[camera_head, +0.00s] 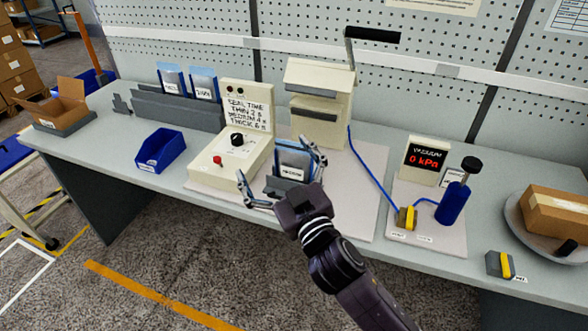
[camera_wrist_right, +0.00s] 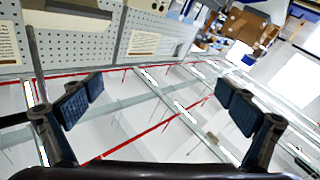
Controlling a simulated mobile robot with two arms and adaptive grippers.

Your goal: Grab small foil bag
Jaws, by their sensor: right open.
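A foil bag with a blue edge and a white label (camera_head: 291,161) stands in a grey holder (camera_head: 283,184) in front of the cream sealing machine. Two more blue-edged foil bags, one on the left (camera_head: 171,82) and one on the right (camera_head: 203,87), stand upright in a dark grey rack at the back left. Which bag is the small one I cannot tell. My right gripper (camera_head: 275,160) is open, its fingers spread on either side of the front bag in the head view; contact is unclear. In the right wrist view my fingers (camera_wrist_right: 162,105) are wide apart, with no bag visible between them. My left gripper is not in view.
The control box (camera_head: 231,160) with a red button stands left of my right gripper, and the tall sealer (camera_head: 317,105) behind it. A blue bin (camera_head: 161,152) is at left. A vacuum stand with a blue bottle (camera_head: 453,204) and hose is at right, beside a brown carton (camera_head: 553,208).

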